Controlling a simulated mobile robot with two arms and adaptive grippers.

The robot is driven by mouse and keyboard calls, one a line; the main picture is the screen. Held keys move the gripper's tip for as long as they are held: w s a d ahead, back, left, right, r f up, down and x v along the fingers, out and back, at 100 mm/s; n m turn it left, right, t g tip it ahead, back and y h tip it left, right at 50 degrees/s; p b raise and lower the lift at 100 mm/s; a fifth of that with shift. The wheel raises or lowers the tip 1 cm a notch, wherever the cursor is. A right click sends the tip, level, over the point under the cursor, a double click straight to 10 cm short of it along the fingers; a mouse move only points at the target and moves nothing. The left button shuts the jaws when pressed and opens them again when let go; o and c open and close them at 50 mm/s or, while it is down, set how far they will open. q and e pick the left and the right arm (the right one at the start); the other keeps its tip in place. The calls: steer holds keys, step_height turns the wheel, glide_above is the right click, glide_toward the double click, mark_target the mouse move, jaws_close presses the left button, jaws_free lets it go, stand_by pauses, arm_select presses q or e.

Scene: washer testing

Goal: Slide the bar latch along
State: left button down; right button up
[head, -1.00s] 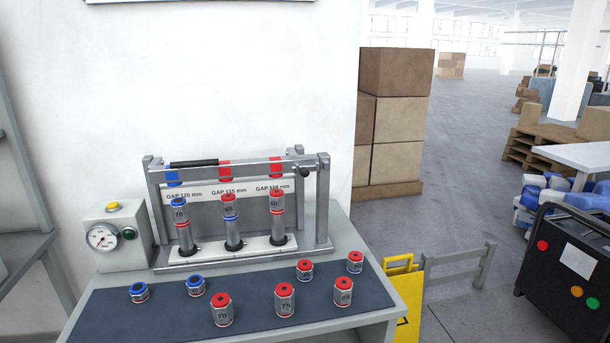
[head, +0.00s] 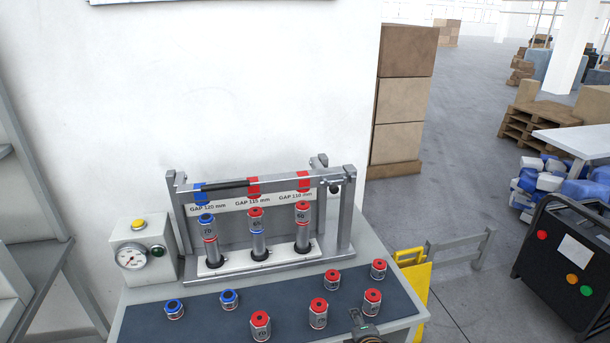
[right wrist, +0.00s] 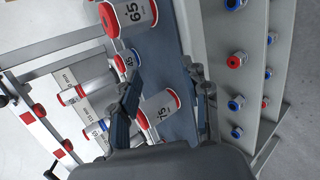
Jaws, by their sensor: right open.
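A test frame (head: 345,235) stands at the back of the bench. A silver crossbar with a black sleeve (head: 226,188) spans its top. At the crossbar's right end, beside the post, is the bar latch with a round black knob (head: 334,189); how far it is engaged is too small to tell. My right gripper (head: 366,330) is low at the bench's front edge, apart from the frame. In the right wrist view its fingers (right wrist: 165,92) are spread, with a red-capped cylinder (right wrist: 160,112) visible beyond and between them. My left gripper is not in view.
Three cylinder stacks stand in the frame under the gap label plate (head: 250,201). Several loose red- and blue-capped pieces stand on the dark mat (head: 205,327). A gauge box (head: 142,250) is at left. A yellow sign (head: 414,285) stands right of the bench.

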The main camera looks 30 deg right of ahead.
steer(key=w+d+r+n+t+p, duration=0.1)
steer(key=w+d+r+n+t, duration=0.1)
steer(key=w+r+n, duration=0.3)
steer(key=w+d+r+n+t, duration=0.2)
steer(key=r, duration=0.5)
steer(key=n+t+p, duration=0.1)
steer(key=n+t, duration=0.3)
steer(key=n, duration=0.5)
glide_toward(336, 191)
steer(key=shift+y, duration=0.3)
steer(key=p+x, duration=0.1)
steer(key=x, duration=0.3)
steer(key=p+x, duration=0.1)
steer(key=x, duration=0.4)
steer(key=shift+w+r, duration=0.1)
steer(key=shift+r, duration=0.1)
steer(key=shift+x, duration=0.8)
steer(key=shift+f, duration=0.1)
jaws_close()
steer(key=shift+d, duration=0.1)
